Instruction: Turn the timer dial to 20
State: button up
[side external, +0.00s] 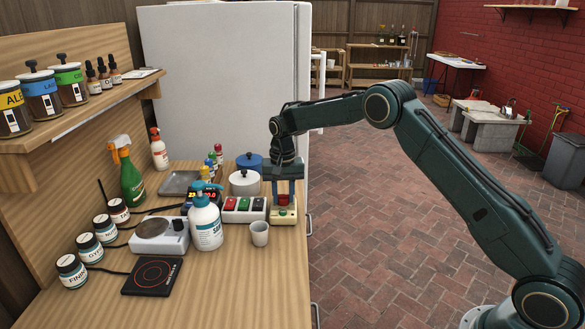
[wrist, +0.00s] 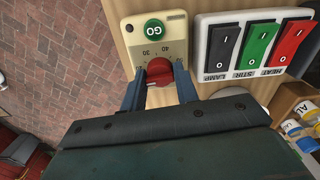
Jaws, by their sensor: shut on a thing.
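The timer (side external: 284,218) is a cream box at the right edge of the wooden bench. In the wrist view the timer's face (wrist: 128,30) shows a green GO button (wrist: 154,29), the printed numbers 20 and 40, and a red dial (wrist: 158,74). My gripper (wrist: 159,72) points down over the timer, with one blue finger on each side of the dial, shut on it. In the side view my gripper (side external: 284,196) is around the red dial. The dial's pointer is too small to read, so I cannot tell its exact setting.
A switch box (wrist: 255,42) with black, green and red rockers stands close beside the timer. A grey cup (side external: 259,234), a white pump bottle (side external: 206,226) and a white lidded pot (side external: 244,183) are near. The bench ends just right of the timer.

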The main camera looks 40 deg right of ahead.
aim_at(283, 195)
jog(key=shift+r+m, duration=0.15)
jog(key=shift+m, duration=1.35)
jog(key=o, duration=0.7)
notch_tip(283, 195, up, 14)
